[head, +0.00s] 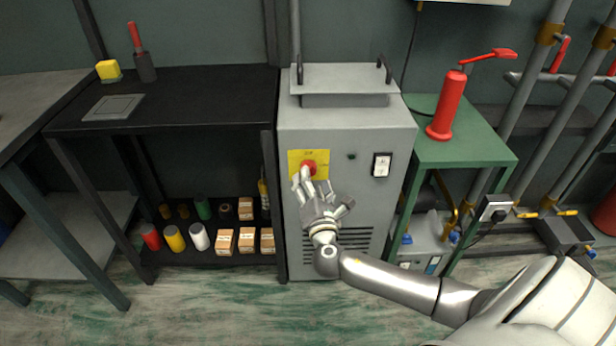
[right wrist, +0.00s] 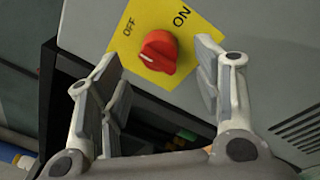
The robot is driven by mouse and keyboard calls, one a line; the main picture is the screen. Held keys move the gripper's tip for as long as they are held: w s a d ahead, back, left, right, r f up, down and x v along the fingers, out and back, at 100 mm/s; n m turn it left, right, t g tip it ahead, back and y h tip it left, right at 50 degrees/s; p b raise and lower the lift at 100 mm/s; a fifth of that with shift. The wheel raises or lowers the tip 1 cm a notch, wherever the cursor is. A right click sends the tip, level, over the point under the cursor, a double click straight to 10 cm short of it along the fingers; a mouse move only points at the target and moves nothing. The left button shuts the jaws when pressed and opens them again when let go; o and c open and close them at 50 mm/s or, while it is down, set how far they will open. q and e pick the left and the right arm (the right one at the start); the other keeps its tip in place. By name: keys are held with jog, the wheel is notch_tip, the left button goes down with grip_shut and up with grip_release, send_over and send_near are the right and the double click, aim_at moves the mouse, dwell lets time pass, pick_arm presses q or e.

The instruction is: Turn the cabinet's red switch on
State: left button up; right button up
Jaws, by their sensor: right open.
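The red switch (head: 309,168) is a knob on a yellow plate (head: 295,157) on the front of the grey cabinet (head: 345,130). The right wrist view shows the red switch (right wrist: 158,51) close up, with "OFF" and "ON" printed on the yellow plate (right wrist: 151,20). The knob's ridge does not clearly point at "ON". My right gripper (head: 314,180) is in front of the switch. In the right wrist view its open fingers (right wrist: 158,72) stand on either side of the knob, apart from it. My left gripper is not in view.
A black shelf (head: 180,90) with cans and boxes stands left of the cabinet. A green table (head: 465,150) with a red pump (head: 448,105) stands to its right.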

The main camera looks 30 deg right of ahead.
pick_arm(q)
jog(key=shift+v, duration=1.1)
pick_arm(e)
jog(key=shift+x, duration=2.1)
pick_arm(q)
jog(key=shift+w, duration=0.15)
pick_arm(e)
jog(key=shift+c, duration=0.4)
pick_arm(q)
jog(key=shift+b, duration=0.3)
pick_arm(e)
jog(key=c, duration=0.9)
